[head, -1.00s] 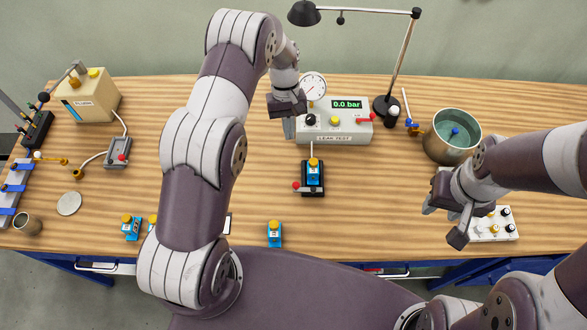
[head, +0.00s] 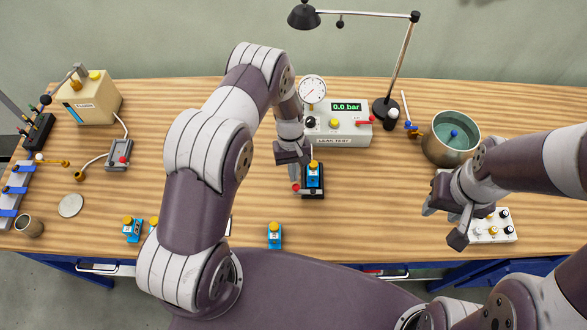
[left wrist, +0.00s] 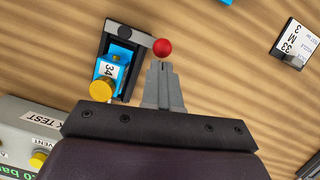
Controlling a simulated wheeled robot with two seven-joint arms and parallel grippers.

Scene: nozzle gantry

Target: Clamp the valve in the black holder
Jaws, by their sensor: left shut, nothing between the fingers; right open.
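The black holder (head: 314,194) stands on the bench in front of the leak test box. A blue valve (head: 314,176) with a yellow cap sits in it; in the left wrist view this valve (left wrist: 112,75) carries a label reading 34. The holder's red ball knob (head: 296,188) is at its left side; it also shows in the left wrist view (left wrist: 162,47). My left gripper (left wrist: 161,65) is shut and empty, its fingertips just beside the red knob; contact cannot be told.
The leak test box (head: 345,126) reads 0.0 bar behind the holder. Other blue valves (head: 275,235) stand near the front edge. Bench between holder and pot is clear.

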